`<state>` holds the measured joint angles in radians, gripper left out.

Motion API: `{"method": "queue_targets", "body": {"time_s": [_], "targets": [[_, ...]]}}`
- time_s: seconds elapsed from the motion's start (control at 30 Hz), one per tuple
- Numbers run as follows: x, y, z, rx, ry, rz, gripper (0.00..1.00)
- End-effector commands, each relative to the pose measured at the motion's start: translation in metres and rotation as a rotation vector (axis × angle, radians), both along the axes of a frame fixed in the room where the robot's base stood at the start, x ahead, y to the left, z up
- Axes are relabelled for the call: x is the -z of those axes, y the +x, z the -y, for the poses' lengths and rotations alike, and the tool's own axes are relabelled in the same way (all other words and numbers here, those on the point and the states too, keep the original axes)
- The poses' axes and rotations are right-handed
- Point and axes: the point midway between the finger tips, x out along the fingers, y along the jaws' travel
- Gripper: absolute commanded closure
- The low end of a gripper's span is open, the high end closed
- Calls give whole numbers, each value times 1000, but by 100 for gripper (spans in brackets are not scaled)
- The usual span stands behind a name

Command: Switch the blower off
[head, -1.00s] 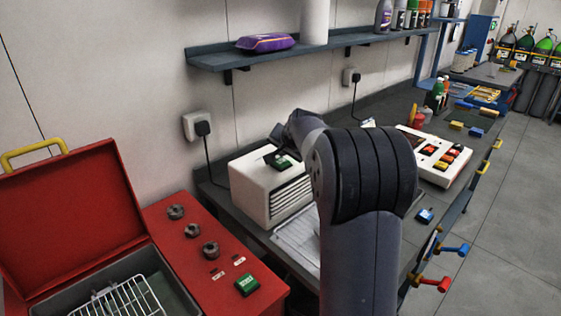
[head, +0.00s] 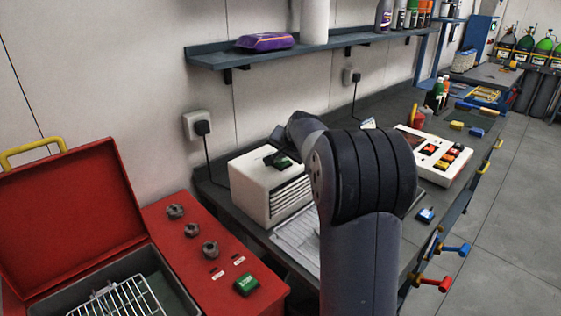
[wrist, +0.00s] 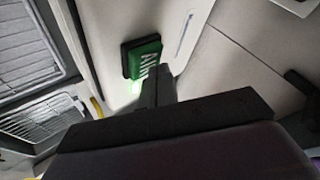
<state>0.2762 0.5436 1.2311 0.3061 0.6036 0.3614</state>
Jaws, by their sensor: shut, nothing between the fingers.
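The blower looks to be the white box (head: 252,194) with slatted vents on the bench by the wall. A green rocker switch (head: 284,163) in a dark frame sits on its top. In the wrist view the switch (wrist: 146,58) shows white marks, and a bright green glow shows at its lower edge. My gripper (wrist: 157,76) is shut and empty, its fingertips at the switch and covering part of it. I cannot tell whether they touch it. In the head view my arm hides most of the gripper.
A red cabinet (head: 190,262) with knobs, its own green switch (head: 246,285) and an open lid stands at the front left. A white control box (head: 440,160) with coloured buttons is on the right. A shelf (head: 290,58) hangs above the bench.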

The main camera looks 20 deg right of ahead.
Motion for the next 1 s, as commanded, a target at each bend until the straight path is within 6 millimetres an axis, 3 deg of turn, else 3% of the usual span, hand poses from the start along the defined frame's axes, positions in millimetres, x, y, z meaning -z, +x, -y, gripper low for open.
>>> {"method": "queue_targets", "body": {"time_s": [0.73, 1.0], "targets": [[7, 0, 0, -1, 1, -1, 100], [1, 0, 0, -1, 1, -1, 100]]}}
